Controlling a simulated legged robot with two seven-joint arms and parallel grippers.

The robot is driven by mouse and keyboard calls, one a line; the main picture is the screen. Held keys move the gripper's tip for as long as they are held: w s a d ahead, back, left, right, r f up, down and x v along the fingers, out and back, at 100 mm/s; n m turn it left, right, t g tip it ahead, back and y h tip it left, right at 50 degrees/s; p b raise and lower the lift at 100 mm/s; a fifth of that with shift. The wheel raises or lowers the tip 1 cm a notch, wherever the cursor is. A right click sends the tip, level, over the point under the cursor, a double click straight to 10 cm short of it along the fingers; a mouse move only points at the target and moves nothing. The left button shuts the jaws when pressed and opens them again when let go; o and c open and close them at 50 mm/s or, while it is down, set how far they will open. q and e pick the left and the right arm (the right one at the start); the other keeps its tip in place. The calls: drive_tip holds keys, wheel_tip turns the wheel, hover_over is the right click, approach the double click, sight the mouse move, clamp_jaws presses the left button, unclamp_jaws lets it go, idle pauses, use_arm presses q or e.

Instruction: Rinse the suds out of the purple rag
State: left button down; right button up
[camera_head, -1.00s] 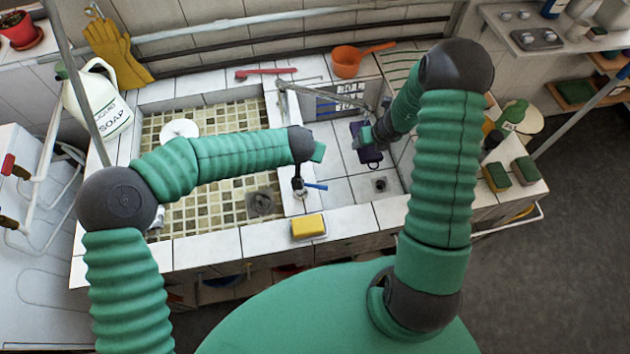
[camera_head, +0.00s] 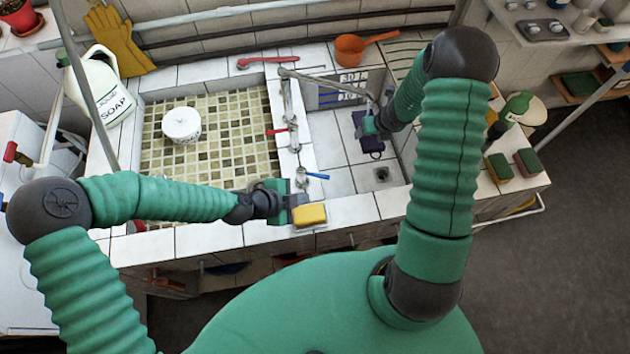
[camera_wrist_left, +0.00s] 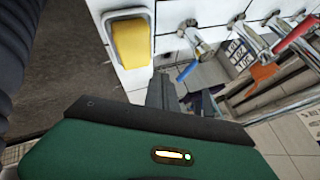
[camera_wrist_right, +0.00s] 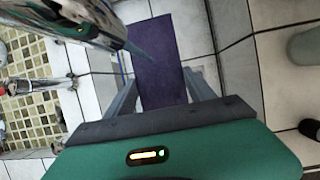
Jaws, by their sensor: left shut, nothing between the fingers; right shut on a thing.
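The purple rag (camera_head: 367,141) hangs from my right gripper (camera_head: 370,126) over the right, white-tiled basin. In the right wrist view the rag (camera_wrist_right: 158,60) lies flat between the two fingers, under the metal spout (camera_wrist_right: 95,18). I cannot make out suds on it. My left gripper (camera_head: 298,203) is shut and empty, low over the front ledge, close to the yellow sponge. The tap with the blue handle (camera_head: 317,176) is just beyond it, apart from it; it also shows in the left wrist view (camera_wrist_left: 187,71). The red tap handle (camera_head: 277,131) is farther back.
The yellow sponge (camera_head: 310,214) sits in a dish on the front ledge. A white round pot (camera_head: 181,124) stands in the left mosaic basin. Two sponges (camera_head: 499,167) lie on the right ledge.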

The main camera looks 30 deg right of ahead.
sight(314, 175)
use_arm(q)
drive_tip(key=x, duration=0.6)
drive_tip(key=shift+w+d+r, duration=0.2)
drive_tip(key=shift+w+d, duration=0.2)
drive_tip(key=shift+w, duration=0.15)
drive_tip(key=shift+w+d+r, duration=0.15)
drive_tip(key=shift+w+d, duration=0.2)
drive_tip(key=shift+w, duration=0.15)
drive_tip(key=shift+w+d+r, duration=0.15)
drive_tip(key=shift+w+d, duration=0.25)
drive_tip(key=shift+w, duration=0.05)
drive_tip(key=shift+w+d+n+t, duration=0.4)
drive_tip(key=shift+d+n, duration=0.15)
drive_tip(key=shift+n, duration=0.05)
